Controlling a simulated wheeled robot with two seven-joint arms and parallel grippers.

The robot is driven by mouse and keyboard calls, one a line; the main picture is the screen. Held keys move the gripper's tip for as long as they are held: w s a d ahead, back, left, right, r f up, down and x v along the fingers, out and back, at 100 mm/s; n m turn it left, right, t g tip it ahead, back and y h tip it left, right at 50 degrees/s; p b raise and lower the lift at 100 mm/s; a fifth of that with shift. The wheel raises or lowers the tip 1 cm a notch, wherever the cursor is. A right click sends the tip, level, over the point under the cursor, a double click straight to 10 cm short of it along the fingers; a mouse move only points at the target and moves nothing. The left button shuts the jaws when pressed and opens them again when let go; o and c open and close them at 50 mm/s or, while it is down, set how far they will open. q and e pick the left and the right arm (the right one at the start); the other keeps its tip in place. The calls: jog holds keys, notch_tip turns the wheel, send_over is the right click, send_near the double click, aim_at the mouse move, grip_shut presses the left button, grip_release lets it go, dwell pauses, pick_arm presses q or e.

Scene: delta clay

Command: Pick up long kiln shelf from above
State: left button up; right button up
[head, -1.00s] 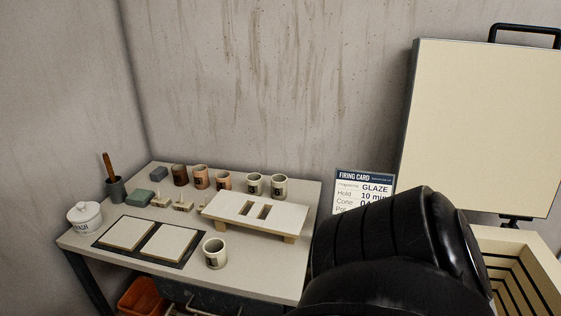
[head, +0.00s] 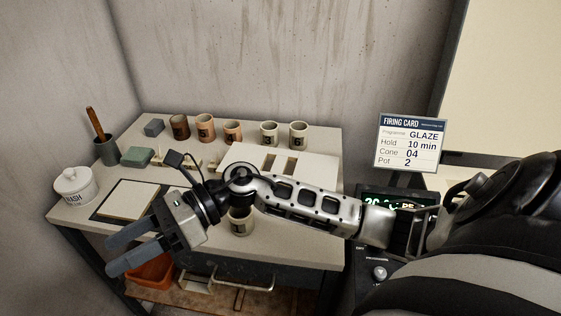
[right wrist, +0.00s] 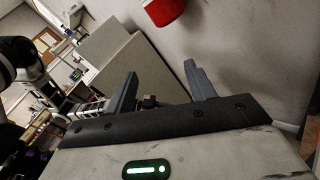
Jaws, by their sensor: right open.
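A long pale slab with rectangular slots, which looks like the long kiln shelf (head: 315,172), lies raised at the right of the table in the head view. My right forearm crosses in front of it and hides part of its front side. My right gripper (head: 108,257) is open and empty, left of the shelf and in front of the table's front left edge, pointing left. In the right wrist view its two fingers (right wrist: 160,76) stand apart with nothing between them, and the shelf is not seen there. My left gripper is not in view.
Several cups (head: 205,128) line the table's back. A mug (head: 241,222) stands near the front, partly behind my arm. A square pale tile (head: 127,200) lies on a dark mat. A firing card (head: 408,143) stands right.

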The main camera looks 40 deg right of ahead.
jog(key=w+d+f+n+g+h, duration=0.1)
jog(key=d+f+n+g+h, duration=0.15)
jog(key=d+n+h, duration=0.35)
jog(key=n+t+h+b, duration=0.3)
jog(key=n+h, duration=0.3)
jog(key=h, duration=0.9)
send_near(279, 163)
jog(key=shift+w+d+f+p, duration=0.3)
jog(key=shift+w+d+f, duration=0.05)
jog(key=shift+f, duration=0.25)
jog(key=shift+w+d+f, duration=0.15)
jog(key=shift+f, duration=0.4)
jog(key=x, duration=0.2)
jog(key=p+x, duration=0.1)
jog(key=x, duration=0.1)
jog(key=shift+s+f, duration=0.25)
jog(key=shift+s, duration=0.2)
jog(key=shift+w+f, duration=0.15)
jog(key=shift+f, duration=0.35)
grip_shut()
jog(key=shift+w+r, duration=0.1)
jog(key=shift+r, duration=0.15)
